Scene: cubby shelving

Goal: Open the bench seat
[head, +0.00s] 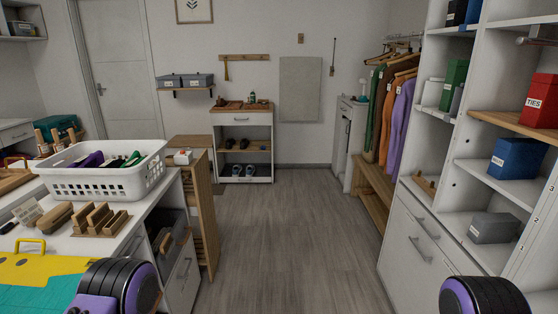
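A wooden bench (376,187) stands along the right side, below a row of hanging clothes. Its seat looks flat and lowered, but the hanging clothes and the white cabinet in front hide part of it. I cannot make out a hinge or handle on it. Neither of my grippers is in view. Only purple and black parts of my arms show at the bottom left and bottom right corners, well short of the bench.
Green, orange and purple clothes (397,120) hang over the bench. White shelving with drawers (423,243) stands at the near right. A counter with a white basket (105,182) and an open wooden panel (203,215) are at left. The middle floor (288,235) is clear.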

